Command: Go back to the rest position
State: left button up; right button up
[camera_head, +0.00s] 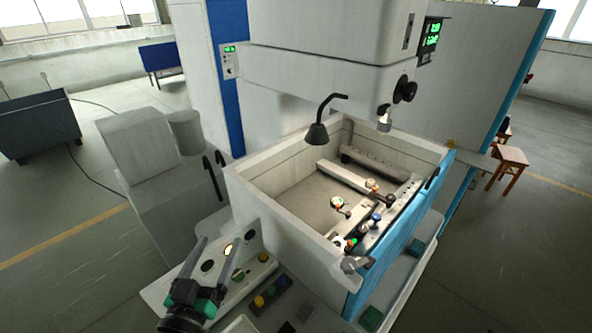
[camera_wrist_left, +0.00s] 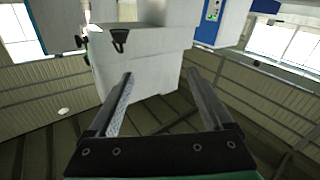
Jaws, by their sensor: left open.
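My left gripper (camera_head: 217,243) is at the lower left of the head view, its two grey fingers spread and pointing up. It is open and nothing is between the fingers. In the picture it overlaps the sloped light panel, outside the machine's tank. The left wrist view shows the same open, empty fingers (camera_wrist_left: 158,74), with the white machine head (camera_wrist_left: 145,55) and the shed roof beyond. My right gripper is not in view.
The open tank (camera_head: 268,148) holds clamps and several small parts. The sloped panel (camera_head: 262,268) with round holes stands beside it. A grey cabinet (camera_head: 140,150) stands at left. Open floor (camera_head: 60,285) lies at far left.

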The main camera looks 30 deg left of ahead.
pick_arm(q)
jog(key=w+d+r+t+h, duration=0.1)
jog(key=w+d+r+t, duration=0.15)
jog(key=r, duration=0.75)
jog(key=w+d+r+t+h, duration=0.1)
jog(key=d+r+t, duration=0.25)
jog(key=r, duration=0.65)
jog(key=s+d+r+m+t+h+p, duration=0.1)
jog(key=d+r+m+h+p, duration=0.1)
jog(key=r, duration=0.8)
jog(key=s+d+r+m+t+h+p, duration=0.2)
jog(key=r+p, duration=0.4)
jog(key=r, duration=0.4)
jog(key=s+d+r+m+t+h+p, duration=0.1)
jog(key=d+r+m+h+p, duration=0.2)
jog(key=r, duration=0.7)
jog(key=shift+s+d+m+t+h+p, duration=0.3)
jog(key=shift+d+t+h+p, duration=0.1)
jog(key=shift+d+p, duration=0.55)
jog(key=shift+r, duration=0.1)
